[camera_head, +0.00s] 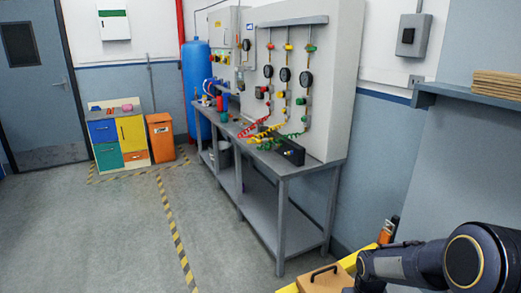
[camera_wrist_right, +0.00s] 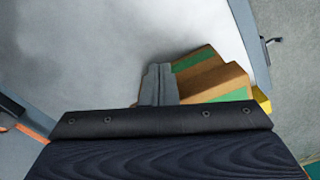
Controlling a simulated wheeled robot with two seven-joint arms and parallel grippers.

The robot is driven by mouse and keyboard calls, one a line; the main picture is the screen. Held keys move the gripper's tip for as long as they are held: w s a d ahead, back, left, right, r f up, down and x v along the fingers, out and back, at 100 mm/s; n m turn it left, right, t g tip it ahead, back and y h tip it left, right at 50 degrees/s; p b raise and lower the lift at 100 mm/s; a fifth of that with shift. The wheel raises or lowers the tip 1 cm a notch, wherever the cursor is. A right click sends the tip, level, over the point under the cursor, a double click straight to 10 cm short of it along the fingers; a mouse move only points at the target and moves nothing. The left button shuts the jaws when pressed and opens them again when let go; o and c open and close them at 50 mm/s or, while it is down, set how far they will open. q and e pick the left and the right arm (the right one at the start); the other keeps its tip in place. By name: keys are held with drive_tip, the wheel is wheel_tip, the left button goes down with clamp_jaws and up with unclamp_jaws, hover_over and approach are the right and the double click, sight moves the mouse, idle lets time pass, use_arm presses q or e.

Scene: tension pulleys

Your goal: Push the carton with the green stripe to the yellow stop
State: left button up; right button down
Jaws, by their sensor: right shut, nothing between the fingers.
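The brown carton (camera_wrist_right: 212,82) with green stripe bands shows in the right wrist view, right of centre on a pale grey surface. Its lower part is hidden behind the dark body in front. A small piece of yellow (camera_wrist_right: 262,99), seemingly the yellow stop, shows at the carton's right end; I cannot tell whether they touch. My right gripper (camera_wrist_right: 158,84) is shut and empty, with its grey fingers at the carton's left end. I cannot tell whether they touch the carton. The carton does not show in the head view. My left gripper is in neither view.
A grey workbench (camera_head: 285,170) with gauges and coloured hoses stands along the wall. A tan lidded thing with a black handle (camera_head: 322,273) lies by a yellow edge at the bottom, beside my right arm. The floor (camera_head: 110,230) at left is clear.

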wheel_tip(320, 180, up, 7)
drive_tip(key=p, duration=0.4)
drive_tip(key=shift+f, duration=0.15)
drive_tip(key=s+a+r+m+t+y, duration=0.1)
drive_tip(key=s+a+r+t+y, duration=0.15)
drive_tip(key=s+r, duration=1)
drive_tip(key=s+a+r+t+y, duration=0.1)
drive_tip(key=s+a+r+t, duration=0.1)
drive_tip(key=s, duration=0.8)
drive_tip(key=shift+s+a+r+t, duration=0.35)
drive_tip(key=shift+a+r+t, duration=0.05)
drive_tip(key=shift+t, duration=0.15)
